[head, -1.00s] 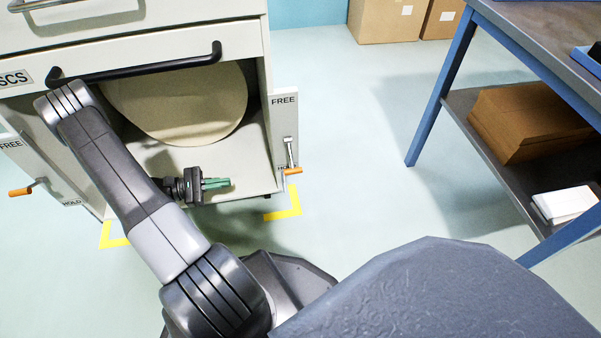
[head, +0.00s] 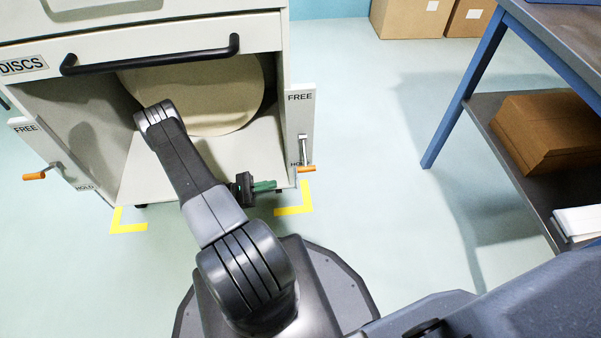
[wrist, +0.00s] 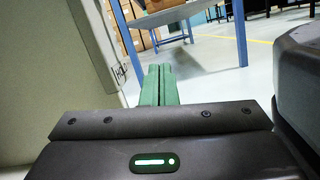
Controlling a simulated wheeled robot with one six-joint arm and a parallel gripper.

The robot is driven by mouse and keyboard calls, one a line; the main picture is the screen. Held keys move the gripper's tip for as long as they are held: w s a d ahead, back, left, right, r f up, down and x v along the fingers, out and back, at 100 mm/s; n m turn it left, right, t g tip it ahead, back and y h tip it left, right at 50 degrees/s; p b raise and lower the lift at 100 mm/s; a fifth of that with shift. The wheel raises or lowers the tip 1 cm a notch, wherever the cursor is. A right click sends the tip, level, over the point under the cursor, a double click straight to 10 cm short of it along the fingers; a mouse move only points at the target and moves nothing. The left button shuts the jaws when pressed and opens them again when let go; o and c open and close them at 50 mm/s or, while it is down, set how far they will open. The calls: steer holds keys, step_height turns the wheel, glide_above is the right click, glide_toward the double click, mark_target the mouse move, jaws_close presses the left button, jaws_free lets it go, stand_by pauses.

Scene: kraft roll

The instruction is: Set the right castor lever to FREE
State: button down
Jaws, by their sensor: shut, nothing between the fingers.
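The right castor lever (head: 307,168) has an orange grip and a metal arm. It sits low on the white plate (head: 300,120) at the cabinet's right side, by the HOLD mark, with FREE printed at the top. My gripper (head: 275,185) is shut and empty, its green fingers pointing right, just left of and slightly below the orange grip, apart from it. In the wrist view the green fingers (wrist: 158,85) lie together, with part of the plate's HOLD lettering (wrist: 119,72) to their left. The lever does not show clearly there.
The left castor lever (head: 36,175) is on the cabinet's other side. The open cabinet (head: 160,32) holds a large pale disc (head: 215,100). Yellow corner marks (head: 293,209) are on the floor. A blue-legged bench (head: 455,110) stands at the right, with clear floor between.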

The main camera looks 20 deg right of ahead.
mark_target(304, 153)
steer(key=s+d+r+b, duration=0.3)
steer(key=d+r, duration=0.3)
steer(key=d, duration=0.3)
steer(key=shift+s+r, duration=0.15)
steer(key=shift+s, duration=0.1)
steer(key=shift+d, duration=0.1)
stand_by(0.4)
